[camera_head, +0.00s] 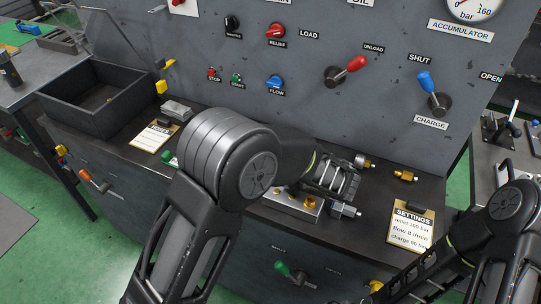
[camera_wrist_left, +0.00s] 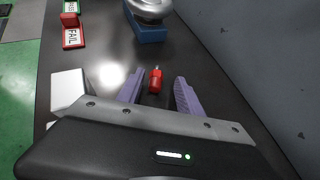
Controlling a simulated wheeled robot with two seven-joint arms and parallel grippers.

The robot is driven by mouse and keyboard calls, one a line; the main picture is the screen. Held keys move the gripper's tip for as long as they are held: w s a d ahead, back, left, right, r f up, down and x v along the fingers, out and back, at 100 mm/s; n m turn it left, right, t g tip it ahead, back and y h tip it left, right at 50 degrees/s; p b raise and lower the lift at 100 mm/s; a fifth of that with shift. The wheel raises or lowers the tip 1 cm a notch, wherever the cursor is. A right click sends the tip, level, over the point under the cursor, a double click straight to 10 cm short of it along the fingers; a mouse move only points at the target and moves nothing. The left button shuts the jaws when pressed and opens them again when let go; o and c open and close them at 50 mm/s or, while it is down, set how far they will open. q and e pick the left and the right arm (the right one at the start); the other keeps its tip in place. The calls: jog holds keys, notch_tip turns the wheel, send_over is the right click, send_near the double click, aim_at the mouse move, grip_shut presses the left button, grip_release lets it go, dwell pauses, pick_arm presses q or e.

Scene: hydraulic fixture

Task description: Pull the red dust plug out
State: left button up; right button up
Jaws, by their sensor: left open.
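The red dust plug (camera_wrist_left: 155,81) shows in the left wrist view as a small red piece with a short pale tip, close to the dark bench top. My left gripper (camera_wrist_left: 160,92) is open, with one purple finger on either side of the plug. A gap shows between the plug and each finger. I cannot tell what the plug is seated in. In the head view my left arm covers the plug and the gripper fingers. My right arm shows at the lower right of the head view, but its fingers do not show.
A red FAIL sign (camera_wrist_left: 72,32) and a blue stand (camera_wrist_left: 150,33) are beyond the fingers. A white block (camera_wrist_left: 69,88) is at the left. In the head view, a settings clipboard (camera_head: 411,226) and a brass fitting (camera_head: 405,175) are on the bench. The panel (camera_head: 300,110) rises behind.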

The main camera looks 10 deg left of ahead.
pick_arm(q)
jog(key=b+v, duration=0.1)
jog(key=v, duration=0.6)
jog(key=shift+s+d+r, duration=0.1)
jog(key=shift+s+d, duration=0.05)
jog(key=shift+r, duration=0.1)
